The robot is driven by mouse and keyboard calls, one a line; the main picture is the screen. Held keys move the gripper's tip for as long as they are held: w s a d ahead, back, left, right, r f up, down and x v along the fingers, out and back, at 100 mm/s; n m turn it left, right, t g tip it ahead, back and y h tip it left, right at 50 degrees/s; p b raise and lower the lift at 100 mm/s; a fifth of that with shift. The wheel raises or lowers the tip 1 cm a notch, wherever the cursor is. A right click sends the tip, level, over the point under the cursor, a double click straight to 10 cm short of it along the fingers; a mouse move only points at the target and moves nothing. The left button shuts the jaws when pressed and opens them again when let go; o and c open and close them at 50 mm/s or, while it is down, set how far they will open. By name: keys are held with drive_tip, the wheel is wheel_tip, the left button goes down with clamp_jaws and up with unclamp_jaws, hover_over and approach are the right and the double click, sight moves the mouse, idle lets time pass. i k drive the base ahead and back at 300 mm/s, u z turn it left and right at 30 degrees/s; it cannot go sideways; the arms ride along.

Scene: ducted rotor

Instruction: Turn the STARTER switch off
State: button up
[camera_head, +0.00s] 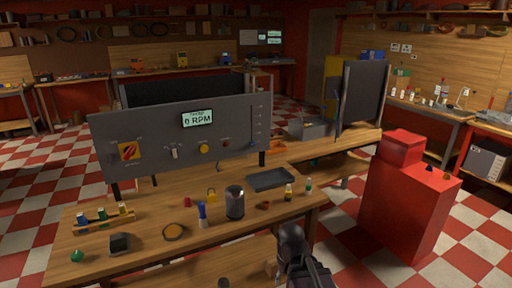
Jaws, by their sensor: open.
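A grey upright control panel (228,136) stands on the wooden workbench. It carries a yellow plate with a red rotary switch (129,152) at the left, a small white toggle switch (174,153), a yellow round knob (203,148) and a small red button (227,143). My gripper (301,264) is open at the bottom, in front of the bench and well apart from the panel.
On the bench (145,215) in front of the panel stand a dark grey canister (235,203), a blue-and-white bottle (202,214), a yellow padlock (211,195) and a dark tray (270,179). A red cabinet (408,205) stands to the right. Checkered floor lies beyond the bench.

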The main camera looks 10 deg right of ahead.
sight(130, 151)
drive_tip(key=z, duration=0.25)
drive_tip(key=i, duration=1)
drive_tip(key=u, duration=0.35)
